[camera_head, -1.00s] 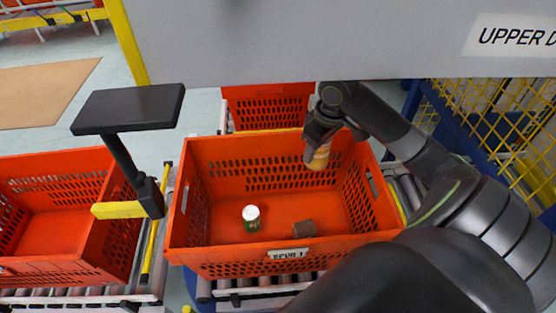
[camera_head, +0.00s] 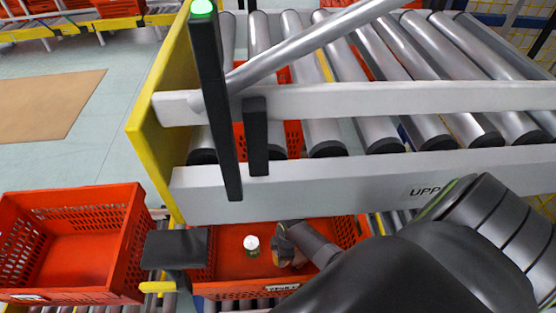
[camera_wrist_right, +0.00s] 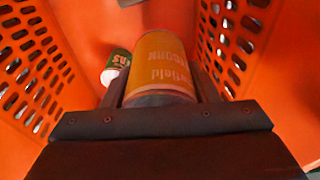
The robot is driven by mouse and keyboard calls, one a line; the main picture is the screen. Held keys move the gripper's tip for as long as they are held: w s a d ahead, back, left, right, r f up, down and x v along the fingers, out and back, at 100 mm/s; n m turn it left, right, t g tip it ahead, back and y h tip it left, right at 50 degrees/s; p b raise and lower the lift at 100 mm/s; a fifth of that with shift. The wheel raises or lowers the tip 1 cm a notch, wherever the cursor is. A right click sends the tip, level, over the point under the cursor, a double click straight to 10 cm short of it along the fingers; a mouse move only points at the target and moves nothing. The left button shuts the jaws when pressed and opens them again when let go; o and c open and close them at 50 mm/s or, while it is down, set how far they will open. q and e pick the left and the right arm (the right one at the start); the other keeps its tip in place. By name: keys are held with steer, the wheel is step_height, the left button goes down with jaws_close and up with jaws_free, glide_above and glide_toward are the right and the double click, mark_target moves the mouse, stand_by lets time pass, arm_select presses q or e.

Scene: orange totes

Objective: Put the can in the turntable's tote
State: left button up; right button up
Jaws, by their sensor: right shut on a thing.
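My right gripper (camera_wrist_right: 160,105) is shut on an orange-yellow can (camera_wrist_right: 165,62) with pale lettering, seen close up in the right wrist view. In the head view the right gripper (camera_head: 285,238) is inside the middle orange tote (camera_head: 205,270), near its front wall. The held can is mostly hidden there by the gripper and my arm. My left gripper is out of view. Which tote is the turntable's, I cannot tell.
An upper roller conveyor with a white side rail (camera_head: 300,186) hangs over the tote's back part. Another orange tote (camera_head: 125,245), empty where visible, stands at the left. A dark flat panel (camera_head: 175,247) on a post stands between the totes.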

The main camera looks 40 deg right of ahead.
steer(key=shift+f+b, duration=5.45)
steer(key=shift+f, duration=3.5)
steer(key=shift+f, duration=0.1)
steer(key=o, duration=1.2)
